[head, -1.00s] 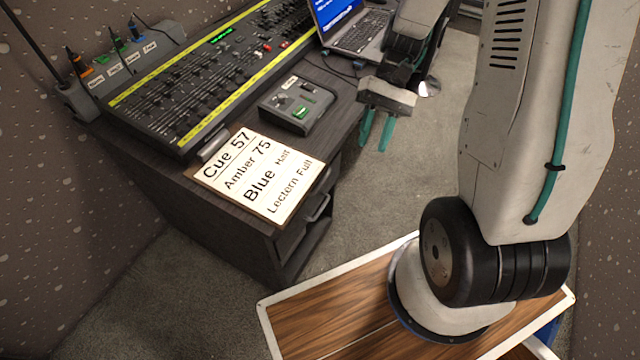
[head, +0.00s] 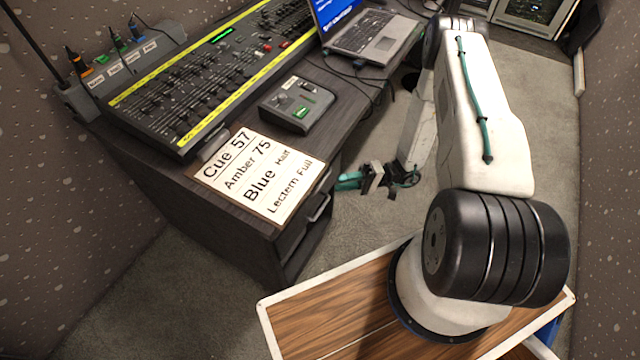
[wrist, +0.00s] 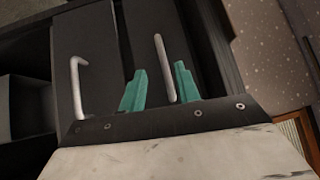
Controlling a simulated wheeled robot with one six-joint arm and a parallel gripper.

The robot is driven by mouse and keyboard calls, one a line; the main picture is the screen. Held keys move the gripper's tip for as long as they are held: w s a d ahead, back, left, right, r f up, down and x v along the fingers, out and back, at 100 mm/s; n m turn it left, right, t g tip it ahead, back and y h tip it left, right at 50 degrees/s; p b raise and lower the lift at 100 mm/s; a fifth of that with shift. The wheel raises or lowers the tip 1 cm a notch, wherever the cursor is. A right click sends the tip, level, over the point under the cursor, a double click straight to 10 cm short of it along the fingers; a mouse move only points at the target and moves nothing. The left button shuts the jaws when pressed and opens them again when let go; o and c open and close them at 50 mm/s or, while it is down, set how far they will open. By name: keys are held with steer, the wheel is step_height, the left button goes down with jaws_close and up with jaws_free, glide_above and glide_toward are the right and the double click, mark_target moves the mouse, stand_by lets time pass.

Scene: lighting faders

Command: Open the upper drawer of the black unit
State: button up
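The black unit (head: 225,222) stands under the desk top at the left, with a pale bar handle (head: 319,208) on its front. My gripper (head: 345,181) is beside that front, its teal fingers pointing at the unit. In the wrist view two closed drawer fronts lie side by side, each with a bar handle. My gripper (wrist: 158,88) is open there. The right-hand handle (wrist: 163,62) shows between its fingers, nearer the right finger; contact cannot be told. The other handle (wrist: 75,85) is left of the fingers.
A cue sign (head: 258,175) lies on the unit's top, near a small control box (head: 297,104), a fader console (head: 205,75) and a laptop (head: 370,35). Carpet (head: 375,225) is clear in front of the unit. An open grey compartment (wrist: 28,108) shows left in the wrist view.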

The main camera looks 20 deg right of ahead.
mark_target(320, 183)
steer(key=shift+n, duration=0.5)
steer(key=a, duration=0.2)
steer(key=w+a+r, duration=0.1)
steer(key=a, duration=0.4)
steer(key=shift+w+a+r, duration=0.15)
steer(key=shift+w+a, duration=0.1)
jaws_close()
